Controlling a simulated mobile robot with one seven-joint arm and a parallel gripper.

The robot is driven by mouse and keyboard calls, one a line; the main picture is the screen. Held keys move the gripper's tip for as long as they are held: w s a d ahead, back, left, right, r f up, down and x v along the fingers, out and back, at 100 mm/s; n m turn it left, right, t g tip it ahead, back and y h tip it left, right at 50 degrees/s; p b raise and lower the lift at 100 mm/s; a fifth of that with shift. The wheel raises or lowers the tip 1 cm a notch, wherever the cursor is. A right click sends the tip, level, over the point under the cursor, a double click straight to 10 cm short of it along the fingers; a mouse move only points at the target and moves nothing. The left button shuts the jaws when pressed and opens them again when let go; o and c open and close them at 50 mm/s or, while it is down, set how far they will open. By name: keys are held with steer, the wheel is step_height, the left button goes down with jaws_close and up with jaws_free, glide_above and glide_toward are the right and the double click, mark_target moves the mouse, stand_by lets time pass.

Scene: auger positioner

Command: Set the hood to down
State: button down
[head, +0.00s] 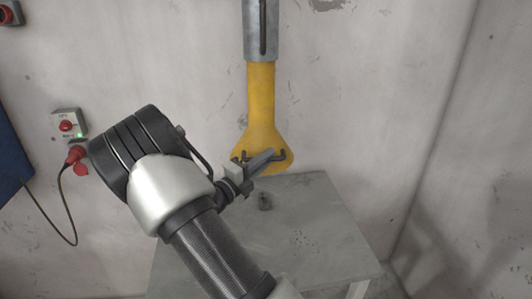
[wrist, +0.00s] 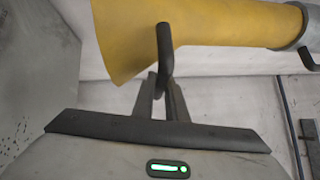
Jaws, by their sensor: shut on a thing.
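The yellow hood (head: 261,105) hangs upright from a grey metal pipe, its flared mouth just above the grey table in the head view. Dark handles stick out near its lower rim. My gripper (head: 262,160) reaches the hood's lower front from the left. In the wrist view the hood (wrist: 210,27) crosses the top of the picture, and a dark bent handle (wrist: 164,45) stands out from it. My gripper (wrist: 160,85) is shut on the lower end of this handle. The exact contact between fingers and handle is partly hidden.
The grey pipe (head: 261,40) has a dark slot along its front. The grey table (head: 310,230) stands below the hood, with a small dark object (head: 264,201) on it. A switch box (head: 68,124) and red plug (head: 76,155) with a cable are on the left wall.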

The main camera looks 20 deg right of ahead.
steer(key=c, duration=1.8)
jaws_free()
steer(key=shift+o, duration=0.2)
steer(key=v, duration=1.7)
steer(key=shift+s+a+b, duration=0.15)
steer(key=shift+a+b, duration=0.05)
steer(key=shift+b, duration=0.1)
